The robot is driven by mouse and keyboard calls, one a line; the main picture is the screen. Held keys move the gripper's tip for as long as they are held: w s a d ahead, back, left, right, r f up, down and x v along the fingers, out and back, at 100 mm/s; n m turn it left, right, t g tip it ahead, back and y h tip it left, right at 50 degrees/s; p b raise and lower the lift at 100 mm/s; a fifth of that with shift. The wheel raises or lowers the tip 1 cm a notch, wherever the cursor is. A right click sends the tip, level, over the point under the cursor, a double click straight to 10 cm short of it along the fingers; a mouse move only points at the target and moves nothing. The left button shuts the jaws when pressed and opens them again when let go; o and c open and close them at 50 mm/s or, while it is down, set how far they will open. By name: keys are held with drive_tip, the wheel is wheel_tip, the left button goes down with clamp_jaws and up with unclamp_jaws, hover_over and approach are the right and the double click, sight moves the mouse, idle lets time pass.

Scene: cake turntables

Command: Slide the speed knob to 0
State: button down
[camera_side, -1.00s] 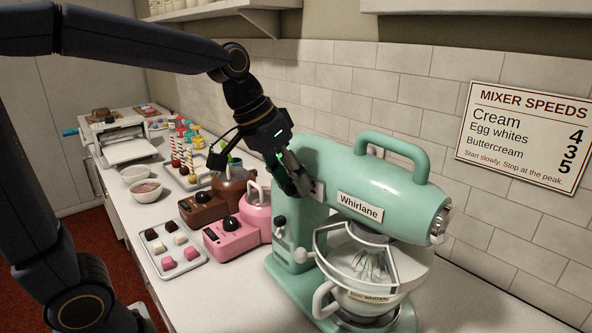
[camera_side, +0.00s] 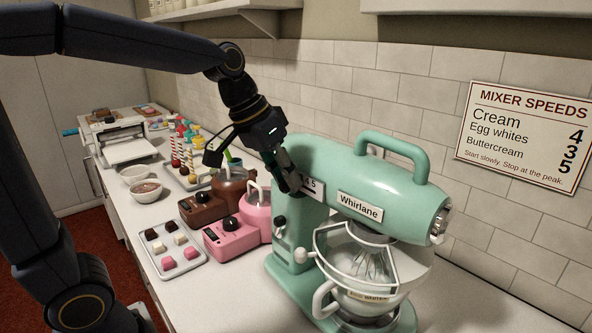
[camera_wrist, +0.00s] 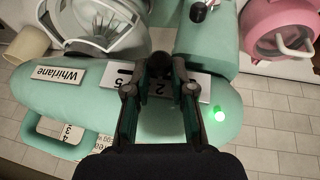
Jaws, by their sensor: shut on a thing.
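The mint-green mixer (camera_side: 385,190), labelled Whirlane, stands on the counter with its bowl and whisk under the head. Its white speed scale (camera_side: 313,187) is on the side of the head, partly hidden by my gripper (camera_side: 291,184). In the wrist view, the scale (camera_wrist: 203,88) shows a 5 towards the left and a 2 between my fingers; its right end is partly covered. The dark round speed knob (camera_wrist: 160,63) sits between my fingertips (camera_wrist: 157,78), and my gripper is shut on it. The knob's exact setting is hard to read.
A lit green lamp (camera_wrist: 220,116) is on the mixer's end. A pink appliance (camera_side: 238,232) and a brown one (camera_side: 203,206) stand left of the mixer, beside a tray of sweets (camera_side: 172,277). A mixer speeds sign (camera_side: 526,135) hangs on the tiled wall.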

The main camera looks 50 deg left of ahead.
drive_tip(key=shift+a, duration=2)
drive_tip(key=c, duration=1)
unclamp_jaws()
drive_tip(key=v, duration=1.2)
drive_tip(key=shift+r, duration=0.1)
